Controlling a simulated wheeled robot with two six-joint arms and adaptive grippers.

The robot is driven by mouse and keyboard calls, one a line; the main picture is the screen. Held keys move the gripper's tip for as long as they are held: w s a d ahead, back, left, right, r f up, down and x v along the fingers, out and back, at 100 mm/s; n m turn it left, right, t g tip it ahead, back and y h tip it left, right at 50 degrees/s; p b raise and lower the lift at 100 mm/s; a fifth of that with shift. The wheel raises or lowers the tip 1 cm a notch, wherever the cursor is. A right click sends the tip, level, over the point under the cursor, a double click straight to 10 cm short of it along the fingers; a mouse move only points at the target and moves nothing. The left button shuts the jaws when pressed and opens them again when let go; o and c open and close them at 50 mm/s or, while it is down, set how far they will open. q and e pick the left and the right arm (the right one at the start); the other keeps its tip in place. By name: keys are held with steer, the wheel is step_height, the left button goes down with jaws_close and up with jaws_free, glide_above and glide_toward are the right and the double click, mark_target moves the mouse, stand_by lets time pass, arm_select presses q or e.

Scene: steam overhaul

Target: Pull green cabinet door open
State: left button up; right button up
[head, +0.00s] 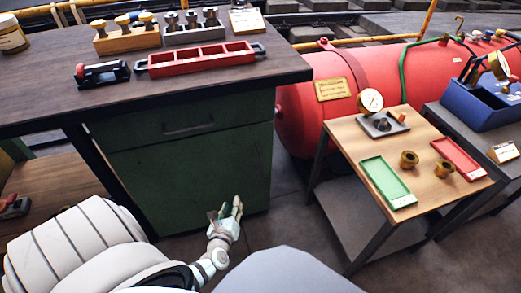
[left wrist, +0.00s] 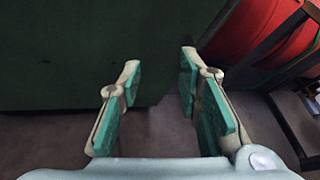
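My left gripper (head: 228,209) is in front of the door's lower right part. In the left wrist view its two teal-padded fingers (left wrist: 160,90) are spread apart with nothing between them. The dark green panel (left wrist: 80,60) and its right edge lie beyond the fingertips. My right gripper is not seen in either view.
A red tank (head: 300,115) lies right of the cabinet. A small wooden-topped table (head: 345,140) with trays, a gauge and brass fittings stands at the right. The workbench top (head: 210,88) holds a red tray (head: 200,60) and tool blocks. Grey floor shows between cabinet and table.

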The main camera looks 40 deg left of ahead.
mark_target(260, 161)
arm_select(q)
steer(key=w+d+r+m+t+h+b, duration=0.1)
steer(key=w+d+r+m+t+b, duration=0.1)
steer(key=w+r+m+t, duration=0.4)
steer(key=shift+m+g, duration=0.5)
steer(key=shift+g, duration=0.2)
steer(key=b+x, duration=0.1)
steer(key=x, duration=0.3)
steer(key=b+x, duration=0.1)
steer(key=x, duration=0.3)
steer(key=b+x, duration=0.2)
steer(key=x, duration=0.2)
steer(key=shift+w+d+f, duration=0.15)
steer(key=shift+w+f, duration=0.25)
steer(key=shift+f, duration=0.05)
steer(key=shift+w+a+r, duration=0.2)
steer(key=shift+w+a, duration=0.1)
steer(key=shift+w, duration=0.35)
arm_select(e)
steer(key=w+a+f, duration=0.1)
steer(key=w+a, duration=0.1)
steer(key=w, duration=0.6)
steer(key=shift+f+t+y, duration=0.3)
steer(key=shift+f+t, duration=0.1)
arm_select(q)
steer(key=shift+c, duration=0.5)
jaws_close()
